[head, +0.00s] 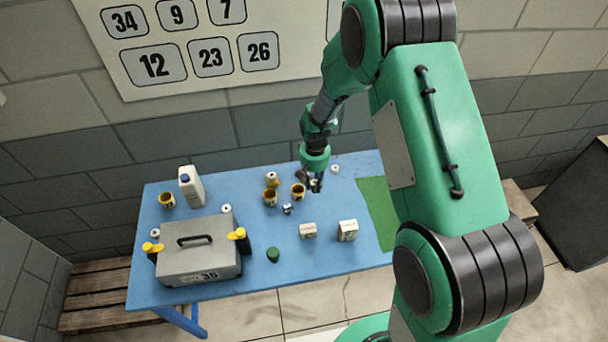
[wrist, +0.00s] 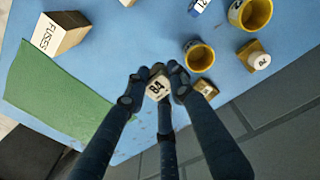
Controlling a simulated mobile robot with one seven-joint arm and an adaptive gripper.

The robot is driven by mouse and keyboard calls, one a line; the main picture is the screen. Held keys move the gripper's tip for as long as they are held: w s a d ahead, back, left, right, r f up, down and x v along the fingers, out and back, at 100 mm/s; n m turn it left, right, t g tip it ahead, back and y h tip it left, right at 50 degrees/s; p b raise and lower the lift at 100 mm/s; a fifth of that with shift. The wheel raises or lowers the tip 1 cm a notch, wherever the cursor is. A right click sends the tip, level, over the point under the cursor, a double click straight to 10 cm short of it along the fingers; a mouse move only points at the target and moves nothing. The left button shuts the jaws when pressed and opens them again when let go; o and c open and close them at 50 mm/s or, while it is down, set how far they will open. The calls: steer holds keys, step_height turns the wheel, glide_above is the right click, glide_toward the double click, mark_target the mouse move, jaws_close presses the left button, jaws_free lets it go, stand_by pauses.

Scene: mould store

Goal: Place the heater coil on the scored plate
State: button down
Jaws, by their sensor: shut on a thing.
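My gripper (head: 315,186) is above the back part of the blue table, left of the green sheet. In the wrist view its fingers (wrist: 156,86) are closed around a small pale piece (wrist: 157,88) with dark marks like "84". I cannot tell whether this piece is the heater coil; no coil turns show. A flat green sheet (head: 376,206) lies at the table's right end and is the only plate-like thing in view. It also shows in the wrist view (wrist: 55,95), left of the fingers, with its surface bare. I cannot make out score lines on it.
The blue table (head: 330,265) holds yellow cups (head: 270,197), a small fuse box (head: 347,230), another small box (head: 307,230), a green cylinder (head: 272,255), a grey toolbox (head: 200,262) and a white bottle (head: 191,186). A wall stands behind. The green sheet is clear.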

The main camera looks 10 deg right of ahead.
mark_target(314, 188)
steer(key=shift+w+f, duration=0.1)
steer(key=shift+f, duration=1.65)
steer(key=shift+a, duration=0.1)
steer(key=w, duration=0.5)
steer(key=w+f, duration=0.1)
steer(key=w, duration=0.9)
steer(key=shift+a+f, duration=0.25)
steer(key=shift+a, duration=0.1)
steer(key=shift+w, duration=0.1)
steer(key=shift+w, duration=0.4)
steer(key=shift+f, duration=1.75)
steer(key=shift+f, duration=0.15)
